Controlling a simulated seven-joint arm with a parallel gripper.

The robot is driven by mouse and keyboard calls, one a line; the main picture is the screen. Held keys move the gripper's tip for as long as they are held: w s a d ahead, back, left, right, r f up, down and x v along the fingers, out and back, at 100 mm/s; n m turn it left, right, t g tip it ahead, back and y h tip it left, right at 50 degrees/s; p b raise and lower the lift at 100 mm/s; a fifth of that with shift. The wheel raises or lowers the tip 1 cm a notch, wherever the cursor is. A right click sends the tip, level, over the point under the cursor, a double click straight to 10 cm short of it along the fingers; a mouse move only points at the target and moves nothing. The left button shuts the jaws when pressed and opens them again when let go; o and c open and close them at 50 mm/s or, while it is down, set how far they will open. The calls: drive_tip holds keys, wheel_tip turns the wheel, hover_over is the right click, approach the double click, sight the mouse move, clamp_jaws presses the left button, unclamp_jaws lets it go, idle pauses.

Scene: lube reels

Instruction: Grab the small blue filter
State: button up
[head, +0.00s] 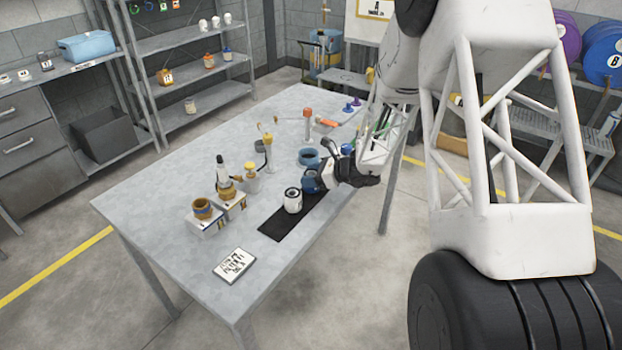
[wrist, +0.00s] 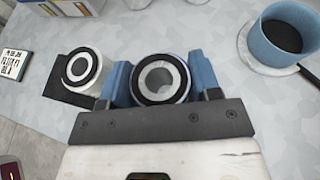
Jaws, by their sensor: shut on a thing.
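My gripper (wrist: 161,84) has blue fingers, shut on a small round filter (wrist: 160,68) with a pale ring face, dark rim and open centre. The fingers hide most of its side, so I cannot tell its body colour there. In the head view my gripper (head: 314,180) is low over the right part of the table, and blue shows at its end. A white filter (head: 293,203) with a dark top stands on the black mat (head: 279,228), just left of the gripper. It also shows in the wrist view (wrist: 82,70). I cannot tell whether the held filter touches the table.
A blue open container (wrist: 279,46) is right of my gripper in the wrist view. The grey table (head: 150,200) also holds a lettered card (head: 234,265), an orange-brown pot (head: 203,208) and a yellow-topped post (head: 267,143). The table's front left is clear.

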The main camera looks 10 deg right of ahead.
drive_tip(key=shift+r, duration=0.5)
drive_tip(key=shift+s+r, duration=0.3)
drive_tip(key=shift+r, duration=0.5)
drive_tip(key=s+r, duration=0.1)
drive_tip(key=s, duration=1.4)
drive_tip(key=shift+s+d+r, duration=0.2)
drive_tip(key=shift+s+d, duration=0.05)
drive_tip(key=shift+d, duration=0.05)
drive_tip(key=shift+w, duration=0.1)
